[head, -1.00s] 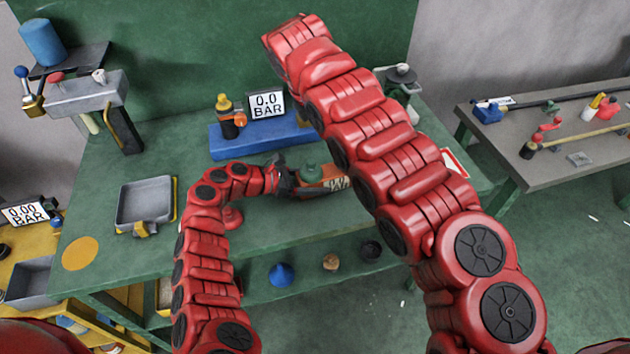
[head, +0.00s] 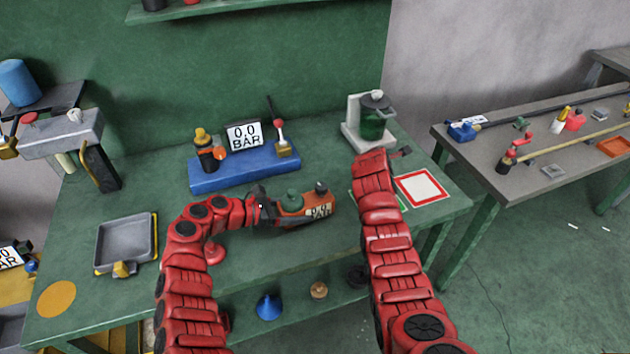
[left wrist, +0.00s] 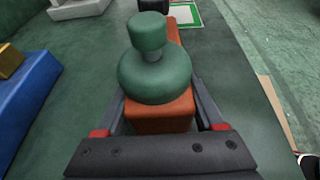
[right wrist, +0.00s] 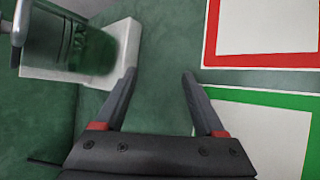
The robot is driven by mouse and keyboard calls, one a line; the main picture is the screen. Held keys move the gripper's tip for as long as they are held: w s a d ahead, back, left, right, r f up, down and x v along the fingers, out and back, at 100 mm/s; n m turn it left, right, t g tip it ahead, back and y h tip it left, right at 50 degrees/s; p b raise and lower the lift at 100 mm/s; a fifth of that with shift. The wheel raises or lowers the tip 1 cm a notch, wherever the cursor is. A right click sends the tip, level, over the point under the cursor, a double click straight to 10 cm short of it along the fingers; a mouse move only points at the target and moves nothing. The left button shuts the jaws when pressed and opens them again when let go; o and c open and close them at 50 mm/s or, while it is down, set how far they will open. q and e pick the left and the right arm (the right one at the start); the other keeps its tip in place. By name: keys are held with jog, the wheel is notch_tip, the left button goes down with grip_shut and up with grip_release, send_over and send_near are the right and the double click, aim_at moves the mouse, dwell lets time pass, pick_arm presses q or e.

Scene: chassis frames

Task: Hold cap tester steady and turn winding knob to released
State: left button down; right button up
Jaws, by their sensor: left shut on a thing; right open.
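My left gripper (head: 264,207) is shut on the tester's left end. In the left wrist view the fingers sit on both sides of the orange body (left wrist: 160,118), below the green piece (left wrist: 155,70). My right gripper (right wrist: 158,75) is open and empty, apart from the tester, near the coloured squares. I cannot read the knob's setting.
A blue base (head: 245,168) with a bottle, display and red-handled tool stands behind the tester. A white stand with a green vessel (head: 371,124) is at the back right. A red-bordered square (head: 421,188) lies at right, a grey tray (head: 125,243) at left.

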jog(key=s+d+t, duration=0.1)
jog(key=d, duration=0.2)
jog(key=s+d+r+n+t+h, duration=0.1)
jog(key=d, duration=0.2)
jog(key=s+d+r+n+t+h, duration=0.1)
jog(key=d+t, duration=0.1)
jog(key=d, duration=0.1)
jog(key=shift+r, duration=0.15)
notch_tip(320, 180, up, 3)
jog(key=s+n+t, duration=0.2)
jog(key=n+t, duration=0.1)
jog(key=n, duration=0.1)
jog(key=n+y, duration=1.6)
jog(key=n, duration=0.1)
send_near(318, 183)
jog(key=shift+d+g, duration=0.15)
jog(key=shift+g, duration=0.25)
jog(key=shift+w+a, duration=0.15)
jog(key=shift+a, duration=0.1)
jog(key=x, duration=1)
jog(key=shift+d, duration=0.2)
jog(key=shift+x, duration=0.75)
